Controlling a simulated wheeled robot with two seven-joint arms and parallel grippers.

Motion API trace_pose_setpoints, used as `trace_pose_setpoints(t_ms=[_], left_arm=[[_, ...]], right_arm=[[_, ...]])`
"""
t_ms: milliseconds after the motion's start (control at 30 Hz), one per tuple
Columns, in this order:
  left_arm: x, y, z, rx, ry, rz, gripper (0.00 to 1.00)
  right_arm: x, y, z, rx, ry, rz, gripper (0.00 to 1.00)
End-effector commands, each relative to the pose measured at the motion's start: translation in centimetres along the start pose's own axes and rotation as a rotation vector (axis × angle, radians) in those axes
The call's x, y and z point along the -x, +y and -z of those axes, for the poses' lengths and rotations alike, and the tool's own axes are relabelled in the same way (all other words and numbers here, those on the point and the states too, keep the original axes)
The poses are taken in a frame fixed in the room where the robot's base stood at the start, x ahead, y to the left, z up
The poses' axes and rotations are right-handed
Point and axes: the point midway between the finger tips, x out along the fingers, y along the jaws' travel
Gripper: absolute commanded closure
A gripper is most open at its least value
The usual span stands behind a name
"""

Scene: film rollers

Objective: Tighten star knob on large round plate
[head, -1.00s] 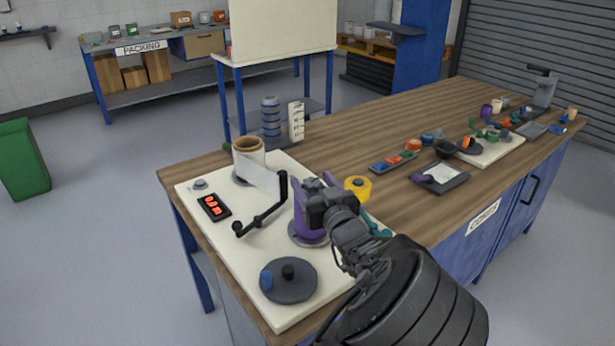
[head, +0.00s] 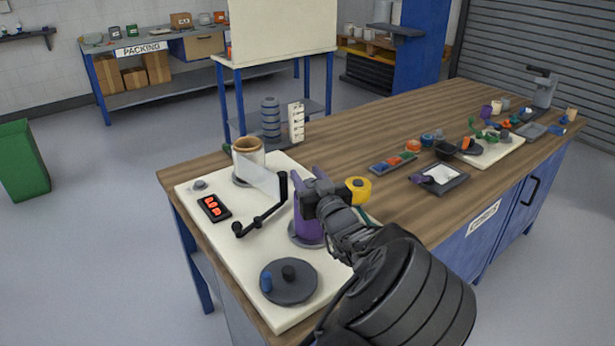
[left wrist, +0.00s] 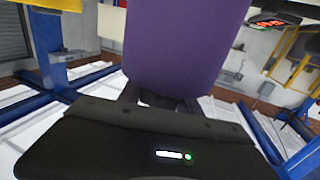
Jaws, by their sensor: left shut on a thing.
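In the head view a purple piece (head: 308,228) stands on a round grey base on the cream board, its upper end at my left gripper (head: 314,192). In the left wrist view the purple piece (left wrist: 185,45) rises from between the dark fingers of the left gripper (left wrist: 165,98), which is shut on it. A large grey round plate (head: 302,292) lies in front, with a dark knob (head: 288,272) at its middle and a blue peg (head: 266,281) near its edge. I cannot tell whether this knob is star-shaped. My right gripper is not in view.
A black crank arm (head: 262,217) and a white sheet (head: 259,177) from a brown-topped roll (head: 247,147) are just left of the gripper. A yellow roll (head: 358,189) is close on the right.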

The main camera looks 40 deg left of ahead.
Motion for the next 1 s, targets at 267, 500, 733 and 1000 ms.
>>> trace_pose_setpoints(t_ms=[267, 500, 733, 1000], left_arm=[[0.0, 0.0, 0.0, 0.000, 0.000, 0.000, 0.95], [0.0, 0.0, 0.0, 0.001, -0.001, -0.005, 1.00], [0.0, 0.1, -0.1, 0.001, -0.003, -0.052, 1.00], [0.0, 0.5, -0.2, 0.005, -0.005, -0.202, 1.00]], right_arm=[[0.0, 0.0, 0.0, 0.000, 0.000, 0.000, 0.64], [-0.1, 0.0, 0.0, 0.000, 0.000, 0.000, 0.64], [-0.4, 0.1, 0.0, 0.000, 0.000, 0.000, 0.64], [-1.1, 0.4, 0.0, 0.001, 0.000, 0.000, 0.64]])
